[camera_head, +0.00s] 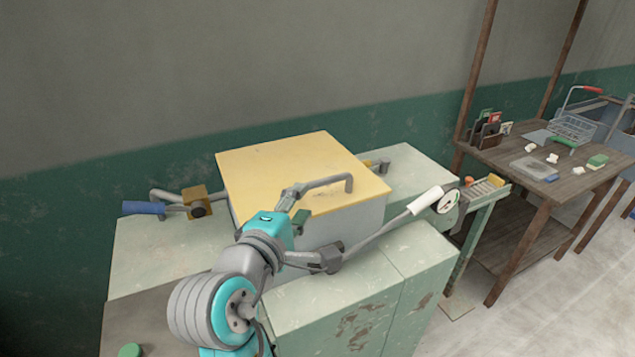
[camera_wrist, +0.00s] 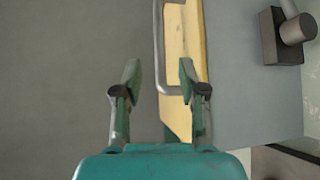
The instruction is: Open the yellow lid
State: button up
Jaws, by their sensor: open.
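The yellow lid (camera_head: 285,165) lies closed on top of a pale box (camera_head: 350,222) in the head view. A grey bar handle (camera_head: 325,183) stands on the lid near its front edge. In the wrist view the lid (camera_wrist: 190,45) shows as a narrow yellow strip, with the handle (camera_wrist: 159,60) at its left side. My gripper (camera_head: 294,205) is at the lid's front edge by the left end of the handle. In the wrist view my gripper (camera_wrist: 158,75) is open, and the handle's lower end appears between its fingertips. I cannot tell whether they touch it.
A lever with a blue grip (camera_head: 145,208) is left of the box, and a white-gripped lever (camera_head: 425,200) crosses at right beside a gauge (camera_head: 448,202). A wooden table (camera_head: 530,190) with small items stands farther right.

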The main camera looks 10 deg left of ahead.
aim_at(314, 187)
jog(key=x, duration=0.8)
jog(key=shift+w+d+f, duration=0.1)
jog(key=shift+w, duration=0.25)
grip_shut()
